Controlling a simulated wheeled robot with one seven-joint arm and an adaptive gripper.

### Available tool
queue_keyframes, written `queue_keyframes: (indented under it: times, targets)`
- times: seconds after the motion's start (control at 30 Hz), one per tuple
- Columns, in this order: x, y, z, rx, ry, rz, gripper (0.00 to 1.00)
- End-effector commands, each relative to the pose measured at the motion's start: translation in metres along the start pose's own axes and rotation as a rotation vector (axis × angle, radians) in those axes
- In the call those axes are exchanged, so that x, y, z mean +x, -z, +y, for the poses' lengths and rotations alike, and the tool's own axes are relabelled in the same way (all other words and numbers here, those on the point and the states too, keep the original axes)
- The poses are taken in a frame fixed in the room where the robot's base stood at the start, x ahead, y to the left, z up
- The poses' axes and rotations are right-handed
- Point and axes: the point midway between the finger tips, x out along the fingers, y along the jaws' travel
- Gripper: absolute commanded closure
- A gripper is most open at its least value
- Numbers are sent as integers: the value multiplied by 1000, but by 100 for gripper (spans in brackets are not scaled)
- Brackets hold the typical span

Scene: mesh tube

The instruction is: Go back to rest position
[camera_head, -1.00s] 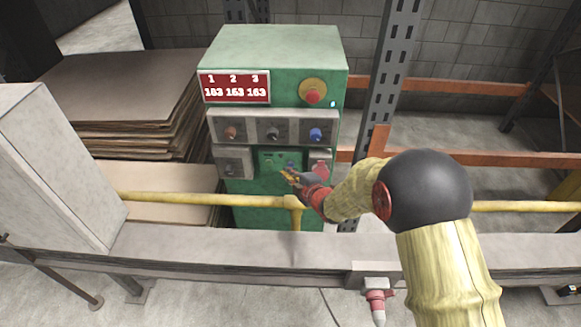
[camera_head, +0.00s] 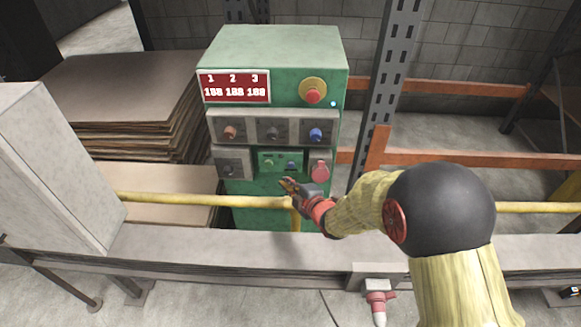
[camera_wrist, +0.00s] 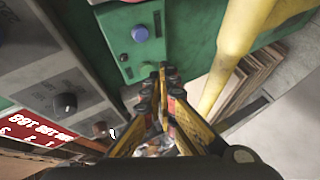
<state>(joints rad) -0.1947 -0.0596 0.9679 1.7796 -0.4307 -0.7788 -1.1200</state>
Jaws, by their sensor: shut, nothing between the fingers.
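My gripper (camera_head: 287,186) is shut and empty in the head view, just in front of the lower part of the green control cabinet (camera_head: 283,50). It is below the small green button panel (camera_head: 281,162) and apart from it. In the wrist view the closed yellow and black fingers (camera_wrist: 165,72) point at the cabinet's green front (camera_wrist: 93,45). A blue button (camera_wrist: 139,33) shows just beyond the fingertips, not touched by them. My arm reaches in from the lower right of the head view.
A yellow rail (camera_head: 205,199) runs across close below my gripper and shows large in the wrist view (camera_wrist: 232,50). A grey beam (camera_head: 240,250) lies in front. A grey box (camera_head: 55,165) stands left, stacked boards (camera_head: 125,90) behind it. A perforated post (camera_head: 388,85) and orange beams (camera_head: 450,158) stand right.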

Motion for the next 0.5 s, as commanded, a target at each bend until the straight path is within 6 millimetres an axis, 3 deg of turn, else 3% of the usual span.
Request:
queue_keyframes:
  times: [0.37,0.5]
  targets:
    - [0,0,0,15,0,0,100]
    - [-1,-13,-23,136,83,-53,100]
